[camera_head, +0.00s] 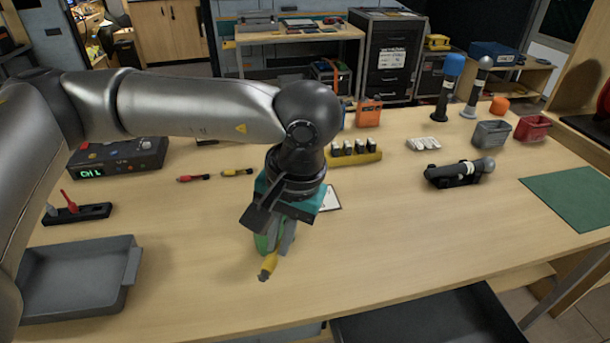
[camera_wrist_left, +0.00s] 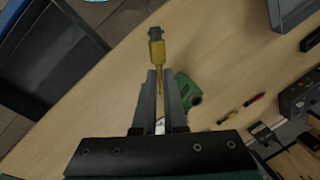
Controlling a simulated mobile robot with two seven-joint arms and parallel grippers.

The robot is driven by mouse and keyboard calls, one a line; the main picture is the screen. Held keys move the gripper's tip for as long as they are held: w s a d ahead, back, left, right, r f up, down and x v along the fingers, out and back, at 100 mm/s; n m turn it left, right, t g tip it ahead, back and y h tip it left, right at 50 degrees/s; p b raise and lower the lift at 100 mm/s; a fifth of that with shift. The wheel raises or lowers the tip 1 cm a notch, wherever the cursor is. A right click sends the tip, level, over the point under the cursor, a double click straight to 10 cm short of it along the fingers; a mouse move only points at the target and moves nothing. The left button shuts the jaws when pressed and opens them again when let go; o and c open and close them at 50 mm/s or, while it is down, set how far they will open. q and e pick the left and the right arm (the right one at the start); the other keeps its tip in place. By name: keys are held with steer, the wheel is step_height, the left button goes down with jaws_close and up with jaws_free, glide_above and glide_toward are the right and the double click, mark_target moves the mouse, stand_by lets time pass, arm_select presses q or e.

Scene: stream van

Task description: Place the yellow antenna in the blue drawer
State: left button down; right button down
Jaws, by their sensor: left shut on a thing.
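My left gripper (camera_head: 273,248) is shut on the yellow antenna (camera_head: 268,267), near the table's front middle. In the left wrist view the fingers (camera_wrist_left: 160,98) grip its thin end, and the thick yellow body (camera_wrist_left: 157,52) with its dark tip points away. The antenna appears to be held above the table. An open dark drawer or tray (camera_head: 430,322) shows below the table's front edge, and also in the left wrist view (camera_wrist_left: 35,65). Blue surfaces (camera_wrist_left: 72,18) show beside it there; I cannot tell which part is the blue drawer. My right gripper is not in view.
A green object (camera_wrist_left: 188,90) lies close beside the fingers. A grey tray (camera_head: 75,275) stands at the table's left. Small red (camera_head: 193,178) and yellow (camera_head: 237,172) pieces lie behind. A microphone (camera_head: 462,171) lies on a black holder to the right. The table's front right is clear.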

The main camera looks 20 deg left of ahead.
arm_select(q)
steer(key=w+n+h, duration=0.1)
steer(key=n, duration=0.7)
steer(key=r+n+g+h, duration=0.1)
steer(key=n, duration=0.7)
steer(key=w+r+n+h, duration=0.1)
steer(key=n, duration=0.7)
steer(key=shift+w+a+r+n+g, duration=0.25)
steer(key=shift+w+a+n+g, duration=0.05)
steer(key=shift+a+n+g, duration=0.1)
steer(key=w+a+r+n+t, duration=0.1)
steer(key=a+n+t, duration=0.1)
steer(key=n, duration=1)
steer(key=w+a+r+n+t, duration=0.1)
steer(key=a+n, duration=0.2)
steer(key=n, duration=0.9)
steer(key=shift+a+r+n+t, duration=0.15)
steer(key=shift+r+n+t, duration=0.05)
steer(key=shift+n+t, duration=0.2)
